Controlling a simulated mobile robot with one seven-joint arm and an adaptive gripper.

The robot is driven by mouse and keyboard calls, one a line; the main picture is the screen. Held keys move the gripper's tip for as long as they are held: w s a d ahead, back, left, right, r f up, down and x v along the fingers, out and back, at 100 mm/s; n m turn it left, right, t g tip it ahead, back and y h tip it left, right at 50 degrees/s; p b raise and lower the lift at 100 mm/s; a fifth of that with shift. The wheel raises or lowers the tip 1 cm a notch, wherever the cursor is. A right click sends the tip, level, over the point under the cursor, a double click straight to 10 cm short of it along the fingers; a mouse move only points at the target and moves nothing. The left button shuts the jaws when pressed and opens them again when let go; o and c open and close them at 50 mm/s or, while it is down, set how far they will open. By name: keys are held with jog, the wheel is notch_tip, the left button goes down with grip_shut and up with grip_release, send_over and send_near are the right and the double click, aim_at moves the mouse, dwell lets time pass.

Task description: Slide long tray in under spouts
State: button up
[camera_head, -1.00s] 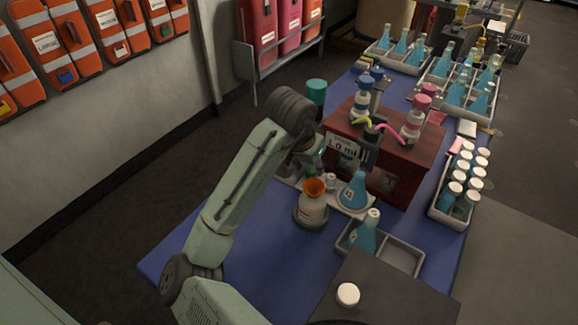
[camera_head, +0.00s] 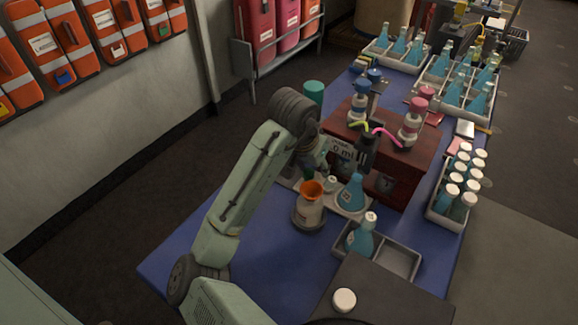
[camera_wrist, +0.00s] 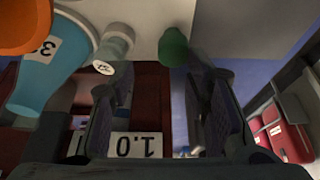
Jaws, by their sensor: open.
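The long grey tray (camera_head: 332,203) lies on the blue table in front of the dark red dispenser box (camera_head: 405,160). On it stand a blue flask (camera_head: 351,194), a small white-capped bottle (camera_head: 331,183) and a green-topped piece, which shows in the wrist view (camera_wrist: 173,47). My gripper (camera_head: 316,168) is low at the tray's far side, by the box front; its fingertips are partly hidden in the head view. In the wrist view my gripper (camera_wrist: 165,82) has its fingers apart, with the tray (camera_wrist: 148,38) beyond the tips. Contact with the tray cannot be told.
A divided grey tray (camera_head: 399,262) with a blue flask is nearer right. A rack of white-capped bottles (camera_head: 436,210) lines the right edge. The table's near left is clear.

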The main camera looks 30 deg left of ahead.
jog(key=shift+s+a+r+p, duration=0.15)
jog(key=shift+r+p, duration=0.5)
jog(key=shift+r, duration=0.7)
jog(key=shift+w+a+r+p, duration=0.15)
jog(key=shift+r+p, duration=0.45)
jog(key=shift+r, duration=0.7)
jog(key=shift+s+a, duration=0.1)
jog(key=shift+c, duration=0.3)
